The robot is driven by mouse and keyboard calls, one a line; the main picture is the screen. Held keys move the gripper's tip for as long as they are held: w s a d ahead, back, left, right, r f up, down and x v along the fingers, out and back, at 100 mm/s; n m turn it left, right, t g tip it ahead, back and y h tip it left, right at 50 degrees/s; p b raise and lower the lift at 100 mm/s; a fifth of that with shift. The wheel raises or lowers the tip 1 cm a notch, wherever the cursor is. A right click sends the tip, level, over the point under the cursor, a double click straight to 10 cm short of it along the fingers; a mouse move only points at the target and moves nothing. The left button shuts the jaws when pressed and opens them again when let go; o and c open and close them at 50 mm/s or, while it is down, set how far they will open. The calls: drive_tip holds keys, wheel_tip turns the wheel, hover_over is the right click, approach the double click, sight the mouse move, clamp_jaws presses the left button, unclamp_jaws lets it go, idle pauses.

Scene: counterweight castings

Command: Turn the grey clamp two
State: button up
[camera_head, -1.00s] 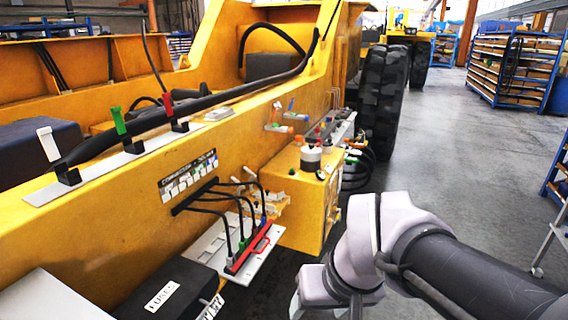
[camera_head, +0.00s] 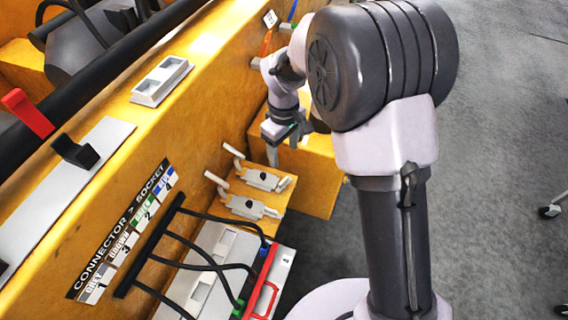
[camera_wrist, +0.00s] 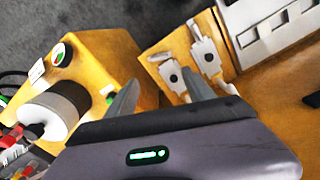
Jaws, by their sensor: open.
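Two grey clamps sit side by side on a yellow bracket on the machine's flank: a farther one (camera_head: 262,180) and a nearer one (camera_head: 250,207). Each has a flat plate and a pale lever sticking up. I cannot read a number on either. Both also show in the wrist view, one (camera_wrist: 172,77) near my fingertips and the other (camera_wrist: 206,55) to its right. My gripper (camera_head: 272,148) is just beyond the farther clamp, pointing down. In the wrist view my gripper (camera_wrist: 162,92) has its fingers apart with nothing between them.
A yellow box (camera_wrist: 95,75) with a black-and-white cylinder (camera_wrist: 52,110) stands left of the clamps in the wrist view. Black cables (camera_head: 215,240) run to a plate with a red handle (camera_head: 262,290). The grey floor (camera_head: 510,110) at right is mostly clear.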

sight(284, 180)
wheel_tip(284, 180, down, 14)
drive_tip(key=b, duration=0.3)
drive_tip(key=shift+w+f, duration=0.1)
drive_tip(key=shift+f, duration=0.05)
clamp_jaws()
